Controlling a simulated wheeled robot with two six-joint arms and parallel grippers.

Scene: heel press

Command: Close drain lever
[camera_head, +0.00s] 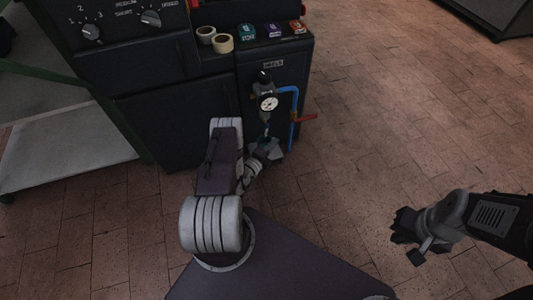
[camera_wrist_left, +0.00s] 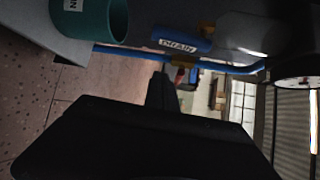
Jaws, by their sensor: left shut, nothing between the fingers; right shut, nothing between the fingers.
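The red drain lever (camera_head: 307,117) points right from the blue pipe (camera_head: 294,95) on the side of the dark machine. In the left wrist view a small part of the red lever (camera_wrist_left: 181,75) shows just beyond my fingertips, below a blue piece marked DRAIN (camera_wrist_left: 180,45). My left gripper (camera_head: 268,148) is low in front of the machine, left of and below the lever. It is shut and empty in the left wrist view (camera_wrist_left: 163,88); whether it touches the lever cannot be told. My right gripper (camera_head: 402,232) is shut and empty over the floor at the right.
A round gauge (camera_head: 268,103) sits left of the blue pipe. Tape rolls (camera_head: 222,43) and small coloured boxes (camera_head: 272,30) lie on the machine's top. A teal container (camera_wrist_left: 90,18) shows close in the left wrist view. The brick floor (camera_head: 400,110) right of the machine is clear.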

